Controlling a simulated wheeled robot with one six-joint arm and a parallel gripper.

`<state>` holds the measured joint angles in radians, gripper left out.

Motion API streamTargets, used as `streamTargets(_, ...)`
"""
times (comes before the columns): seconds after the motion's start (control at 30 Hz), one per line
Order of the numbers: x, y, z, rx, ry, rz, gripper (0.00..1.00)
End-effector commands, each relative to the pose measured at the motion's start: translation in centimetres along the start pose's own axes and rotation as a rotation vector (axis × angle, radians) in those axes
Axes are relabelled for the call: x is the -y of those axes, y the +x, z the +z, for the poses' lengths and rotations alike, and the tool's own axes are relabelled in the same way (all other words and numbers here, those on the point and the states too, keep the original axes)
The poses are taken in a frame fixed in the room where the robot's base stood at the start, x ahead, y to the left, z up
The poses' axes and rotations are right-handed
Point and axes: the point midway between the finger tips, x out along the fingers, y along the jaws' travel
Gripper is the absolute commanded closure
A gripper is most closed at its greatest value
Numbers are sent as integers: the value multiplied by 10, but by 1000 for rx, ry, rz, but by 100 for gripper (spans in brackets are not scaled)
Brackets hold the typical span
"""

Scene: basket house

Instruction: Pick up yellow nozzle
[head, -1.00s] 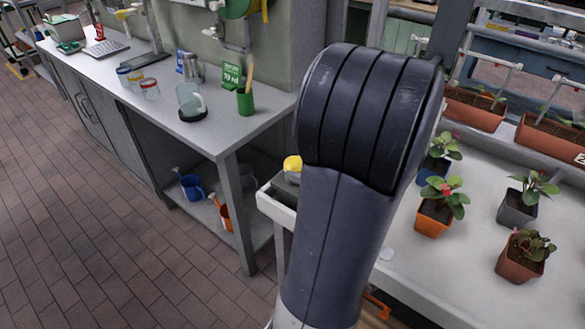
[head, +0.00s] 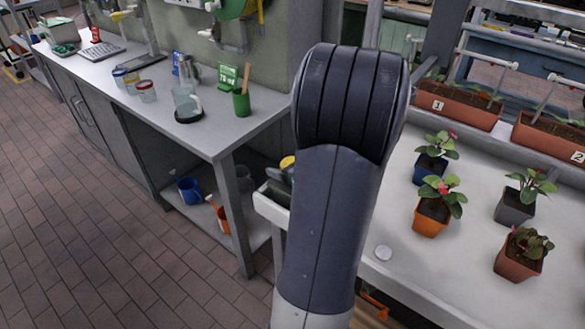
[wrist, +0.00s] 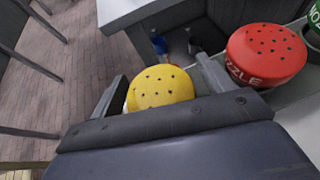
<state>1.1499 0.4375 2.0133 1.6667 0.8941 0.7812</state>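The yellow nozzle (wrist: 160,89) has a round top with small dark holes. In the wrist view it sits between the two fingers of my gripper (wrist: 163,84). The fingers are apart, with a visible gap between the nozzle and the right finger. The nozzle's lower part is hidden by the gripper body. In the head view only a sliver of the yellow nozzle (head: 287,161) shows beside my arm, above a pale tray (head: 270,209).
A red nozzle (wrist: 266,55) stands just right of the right finger, with a green one (wrist: 314,38) at the edge. A grey workbench (head: 225,132) is at left; a table with potted plants (head: 431,215) is at right. Brick floor lies open at left.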

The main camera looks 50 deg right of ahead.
Motion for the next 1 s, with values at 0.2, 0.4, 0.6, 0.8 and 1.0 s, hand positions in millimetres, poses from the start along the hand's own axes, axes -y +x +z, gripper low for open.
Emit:
streamTargets(0.2,0,0,0,0,0,0,41)
streamTargets(0.4,0,0,0,0,0,0,58)
streamTargets(0.6,0,0,0,0,0,0,68)
streamTargets(0.8,0,-3,5,2,-1,-1,68)
streamTargets(1.0,0,-18,37,3,-5,-2,68)
